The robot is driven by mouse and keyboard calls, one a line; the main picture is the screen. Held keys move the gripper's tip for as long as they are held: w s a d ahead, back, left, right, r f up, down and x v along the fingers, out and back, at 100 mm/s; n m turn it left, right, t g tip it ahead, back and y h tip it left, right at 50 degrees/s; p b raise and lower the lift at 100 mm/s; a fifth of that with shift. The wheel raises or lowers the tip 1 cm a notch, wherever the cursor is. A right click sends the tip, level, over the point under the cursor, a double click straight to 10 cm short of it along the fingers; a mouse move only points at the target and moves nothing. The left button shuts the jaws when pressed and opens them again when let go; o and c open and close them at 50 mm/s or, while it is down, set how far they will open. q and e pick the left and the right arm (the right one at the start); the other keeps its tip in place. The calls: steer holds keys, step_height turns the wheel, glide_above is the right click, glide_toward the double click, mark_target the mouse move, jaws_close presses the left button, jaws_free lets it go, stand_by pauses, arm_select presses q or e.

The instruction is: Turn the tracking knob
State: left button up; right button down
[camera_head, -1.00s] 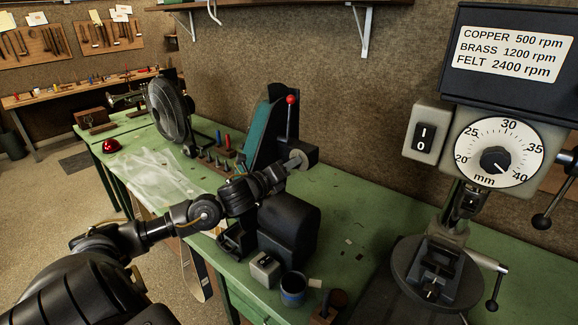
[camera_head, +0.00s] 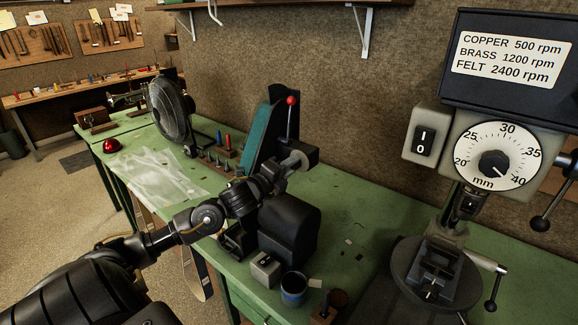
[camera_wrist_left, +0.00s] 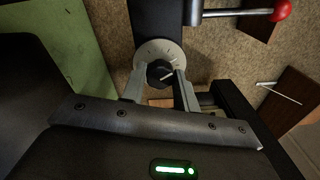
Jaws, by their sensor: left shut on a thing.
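The tracking knob (camera_wrist_left: 159,71) is a dark round knob with a pale pointer line, in front of a round pale dial plate (camera_wrist_left: 176,51) in the left wrist view. The plate's edge also shows in the head view (camera_head: 299,160), on the side of the belt grinder (camera_head: 262,138). My left gripper (camera_wrist_left: 158,86) has its two fingers on either side of the knob and is shut on it. In the head view the gripper (camera_head: 287,167) reaches the grinder from the left, and its fingers mostly hide the knob. My right gripper is not in view.
A red-tipped lever (camera_head: 291,101) rises beside the grinder belt. A black motor housing (camera_head: 290,226), a grey switch box (camera_head: 266,268) and a blue-banded cup (camera_head: 293,290) stand near my arm. A drill press (camera_head: 437,270) stands at right. The green bench (camera_head: 350,205) has free room between.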

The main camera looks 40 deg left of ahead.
arm_select(q)
steer(key=shift+n, duration=0.4)
steer(key=o, duration=1)
steer(key=shift+c, duration=0.2)
steer(key=s+b, duration=0.4)
steer(key=s, duration=0.6)
steer(key=shift+s+f, duration=0.15)
steer(key=shift+s, duration=0.25)
steer(key=shift+a, duration=0.1)
steer(key=shift+s+a, duration=0.1)
